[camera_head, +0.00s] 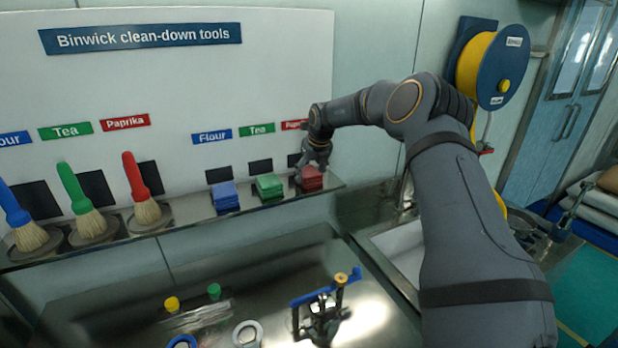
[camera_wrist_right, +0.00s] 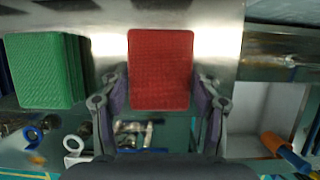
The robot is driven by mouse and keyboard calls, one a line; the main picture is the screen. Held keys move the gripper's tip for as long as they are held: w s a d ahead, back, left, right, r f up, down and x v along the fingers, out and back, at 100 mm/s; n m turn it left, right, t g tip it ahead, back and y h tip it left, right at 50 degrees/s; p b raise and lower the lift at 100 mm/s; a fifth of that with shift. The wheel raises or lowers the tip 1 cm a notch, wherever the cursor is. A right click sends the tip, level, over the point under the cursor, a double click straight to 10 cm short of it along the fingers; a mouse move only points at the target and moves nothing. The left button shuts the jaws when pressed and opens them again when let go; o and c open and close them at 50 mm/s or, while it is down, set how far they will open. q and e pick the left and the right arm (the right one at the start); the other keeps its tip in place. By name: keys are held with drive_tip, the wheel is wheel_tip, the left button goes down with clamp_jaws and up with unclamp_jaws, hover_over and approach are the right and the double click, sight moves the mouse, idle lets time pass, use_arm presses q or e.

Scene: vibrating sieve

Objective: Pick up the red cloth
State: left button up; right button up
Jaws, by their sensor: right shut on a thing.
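The red cloth (camera_head: 312,179) is a folded stack at the right end of the steel shelf, under the red Paprika label. In the right wrist view the red cloth (camera_wrist_right: 160,68) lies between the two fingers. My right gripper (camera_head: 308,176) reaches down onto it from above. The fingers of the right gripper (camera_wrist_right: 160,104) are closed against its left and right sides. The cloth appears still at shelf level; any gap beneath it cannot be made out. My left gripper is not in view.
A green cloth (camera_head: 269,186) sits close to the left of the red one, with a blue cloth (camera_head: 225,197) beyond it. Several brushes stand further left, including a red-handled brush (camera_head: 140,190).

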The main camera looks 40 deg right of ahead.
sight(308, 172)
drive_tip(key=shift+r, duration=0.3)
drive_tip(key=v, duration=0.1)
drive_tip(key=b+v, duration=0.2)
drive_tip(key=shift+w+a+r, duration=0.1)
drive_tip(key=shift+a+r, duration=0.15)
drive_tip(key=shift+r, duration=0.2)
drive_tip(key=p+v, duration=0.1)
drive_tip(key=v, duration=0.2)
drive_tip(key=shift+a+r+p, duration=0.3)
drive_tip(key=shift+a+p, duration=0.1)
drive_tip(key=shift+a, duration=0.05)
drive_tip(key=s+a+r+p, duration=0.5)
drive_tip(key=s+a+p, duration=0.2)
drive_tip(key=s, duration=0.1)
drive_tip(key=shift+a+r, duration=0.2)
drive_tip(key=shift+s, duration=0.15)
